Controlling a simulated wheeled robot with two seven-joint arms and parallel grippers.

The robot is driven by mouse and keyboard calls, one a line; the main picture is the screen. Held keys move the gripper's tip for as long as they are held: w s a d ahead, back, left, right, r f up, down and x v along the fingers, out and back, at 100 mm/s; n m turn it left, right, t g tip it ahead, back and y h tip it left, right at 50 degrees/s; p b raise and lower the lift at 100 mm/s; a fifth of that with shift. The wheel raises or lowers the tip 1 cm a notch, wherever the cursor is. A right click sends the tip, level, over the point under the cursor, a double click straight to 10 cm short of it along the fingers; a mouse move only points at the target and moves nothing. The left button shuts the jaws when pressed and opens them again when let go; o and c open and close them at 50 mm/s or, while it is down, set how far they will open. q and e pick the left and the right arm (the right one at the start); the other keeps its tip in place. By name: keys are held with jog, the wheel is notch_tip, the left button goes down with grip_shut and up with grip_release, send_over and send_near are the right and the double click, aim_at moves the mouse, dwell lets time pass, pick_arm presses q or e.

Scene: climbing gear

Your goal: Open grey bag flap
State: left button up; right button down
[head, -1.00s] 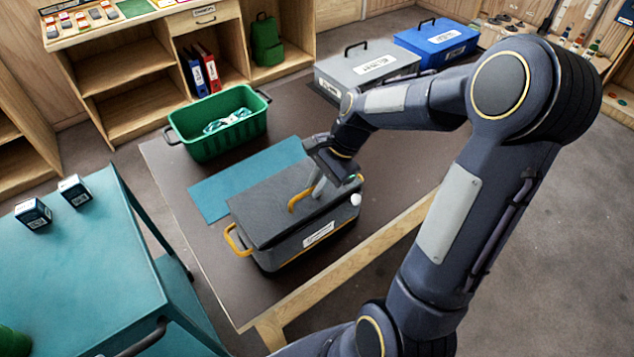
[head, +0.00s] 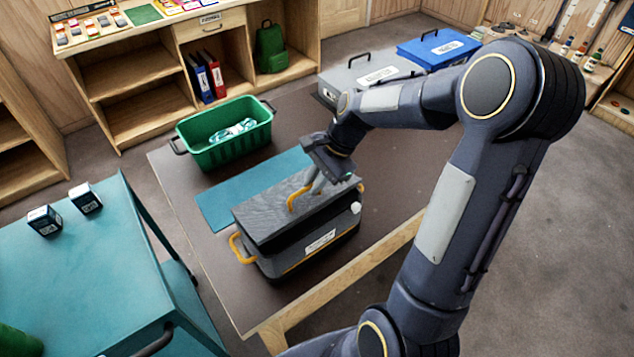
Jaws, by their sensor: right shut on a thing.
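The grey bag (head: 285,264) stands on a brown table, with a white label on its front and a yellow handle at its left end. Its dark grey flap (head: 265,215) is slightly raised at the front, with a dark gap under its edge. A yellow handle (head: 291,200) stands on top of the flap. My right gripper (head: 316,186) reaches down over the flap and is shut on this handle at its right end; the fingertips are small and partly hidden. My left gripper is out of view.
A teal mat (head: 225,204) lies behind the bag. A green crate (head: 225,151) holding light blue items stands beyond it. A grey case (head: 343,76) and a blue case (head: 438,50) stand at the back. A teal cart (head: 100,265) is at left.

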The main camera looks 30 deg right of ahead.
jog(key=shift+w+a+r+p, duration=0.1)
jog(key=shift+w+r+p, duration=0.2)
jog(key=shift+w+r, duration=0.2)
jog(key=shift+r, duration=0.1)
jog(key=shift+w+r+p, duration=0.75)
jog(key=shift+w+p, duration=0.1)
jog(key=shift+p, duration=0.05)
jog(key=c, duration=0.8)
grip_release()
jog(key=shift+f, duration=0.15)
jog(key=shift+o, duration=0.2)
jog(key=shift+s+r+p, duration=0.3)
jog(key=shift+s+r, duration=0.05)
jog(key=shift+r, duration=0.5)
jog(key=shift+s+r+p, duration=0.3)
jog(key=shift+r+p, duration=0.05)
jog(key=shift+r, duration=0.5)
jog(key=shift+s+r+p, duration=0.3)
jog(key=shift+s+r, duration=0.05)
jog(key=shift+r, duration=0.5)
